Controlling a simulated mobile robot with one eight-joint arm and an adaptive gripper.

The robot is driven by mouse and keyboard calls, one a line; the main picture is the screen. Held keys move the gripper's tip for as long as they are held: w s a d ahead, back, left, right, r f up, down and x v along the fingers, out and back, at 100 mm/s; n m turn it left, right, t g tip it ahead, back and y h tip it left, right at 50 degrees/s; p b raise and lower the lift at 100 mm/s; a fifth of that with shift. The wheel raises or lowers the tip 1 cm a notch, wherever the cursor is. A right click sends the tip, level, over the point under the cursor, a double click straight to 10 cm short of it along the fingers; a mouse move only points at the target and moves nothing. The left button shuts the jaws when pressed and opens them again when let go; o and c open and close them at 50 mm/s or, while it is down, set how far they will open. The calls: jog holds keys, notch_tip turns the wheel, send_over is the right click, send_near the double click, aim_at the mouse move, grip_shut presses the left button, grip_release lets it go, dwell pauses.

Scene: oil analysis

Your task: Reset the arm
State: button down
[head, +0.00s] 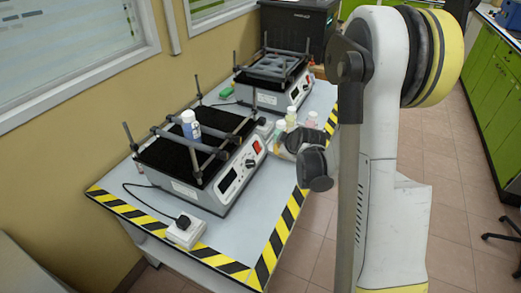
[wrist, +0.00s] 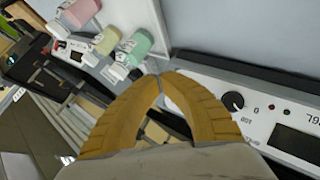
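My gripper (wrist: 159,86) shows in the wrist view as two yellow fingers with their tips together; it is shut and I see nothing between the tips. It points at the table beside the front shaker (wrist: 250,105), whose knob and display panel lie to the right of the tips. In the head view my arm (head: 385,150) rises on the right, and its dark wrist part (head: 314,166) hangs over the table's right edge. The fingers cannot be made out in the head view.
The front shaker (head: 175,160) holds a white bottle (head: 190,125) with a blue label; another shaker (head: 270,75) stands behind. Small bottles with yellow-green (head: 291,117) and pink (head: 311,119) contents stand near my wrist. A power socket (head: 185,232) sits at the front. Floor (head: 455,180) is open to the right.

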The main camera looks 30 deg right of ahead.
dwell(0.4)
jog(key=s+a+r+m+g+y, duration=0.1)
jog(key=s+a+r+m, duration=0.3)
jog(key=s+a+r, duration=0.65)
jog(key=s+a+r+m, duration=0.2)
jog(key=s+a, duration=0.3)
jog(key=s, duration=0.3)
jog(key=s+a+r+m+g, duration=0.1)
jog(key=s+a, duration=0.3)
jog(key=s, duration=0.4)
jog(key=shift+a+r+m+g+y, duration=0.35)
jog(key=shift+r+m, duration=0.15)
jog(key=shift+m, duration=0.2)
